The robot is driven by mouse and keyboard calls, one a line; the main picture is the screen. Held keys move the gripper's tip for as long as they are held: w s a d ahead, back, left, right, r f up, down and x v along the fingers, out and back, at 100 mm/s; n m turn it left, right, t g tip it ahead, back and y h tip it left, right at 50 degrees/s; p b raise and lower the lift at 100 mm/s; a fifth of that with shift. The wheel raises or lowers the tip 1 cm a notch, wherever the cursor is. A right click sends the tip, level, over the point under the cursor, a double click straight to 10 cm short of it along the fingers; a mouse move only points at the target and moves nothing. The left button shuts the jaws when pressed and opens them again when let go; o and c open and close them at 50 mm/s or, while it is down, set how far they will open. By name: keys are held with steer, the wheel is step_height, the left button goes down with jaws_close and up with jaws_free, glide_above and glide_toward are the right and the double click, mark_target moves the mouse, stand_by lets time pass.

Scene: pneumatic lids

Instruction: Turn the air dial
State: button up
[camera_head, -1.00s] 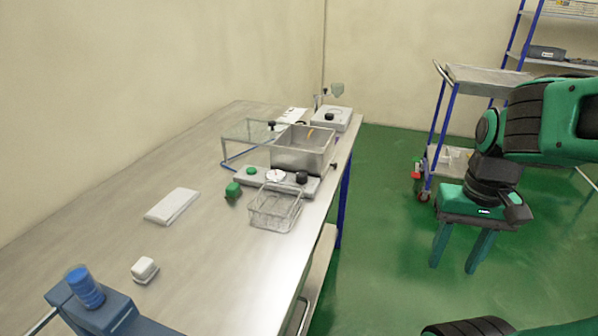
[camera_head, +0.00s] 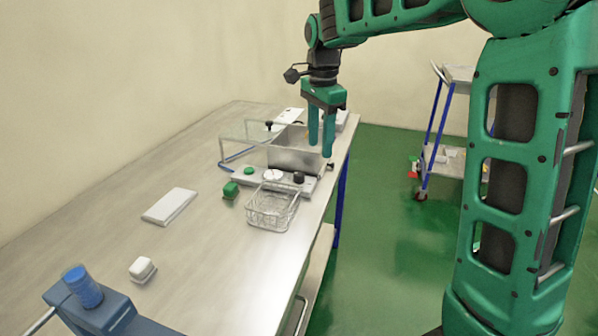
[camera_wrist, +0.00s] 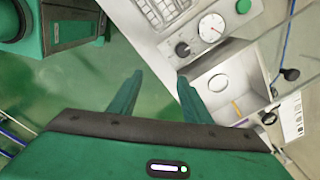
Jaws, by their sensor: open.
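A grey control panel (camera_head: 239,179) lies across the table in front of a steel basin. At its right end is a black round dial (camera_head: 299,177), beside a white gauge (camera_head: 273,175) and a green button (camera_head: 248,170). In the wrist view the black dial (camera_wrist: 183,50) is above the right fingertip, next to the gauge (camera_wrist: 211,27) with its red needle. My gripper (camera_head: 320,148) is open and empty, pointing down above the basin's right edge, behind and above the dial and apart from it. In the wrist view my gripper (camera_wrist: 160,80) has both fingers spread.
The steel basin (camera_head: 295,161) stands directly behind the panel. A wire basket (camera_head: 272,210) is in front of it, and a green block (camera_head: 231,189) to the left. The table's right edge is close to the dial. The table's left part is mostly clear.

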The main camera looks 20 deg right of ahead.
steer(key=m, duration=0.1)
glide_above(299, 174)
step_height(299, 174, down, 11)
steer(key=shift+a+r, duration=0.1)
stand_by(0.3)
steer(key=c, duration=1)
steer(key=shift+c, duration=0.2)
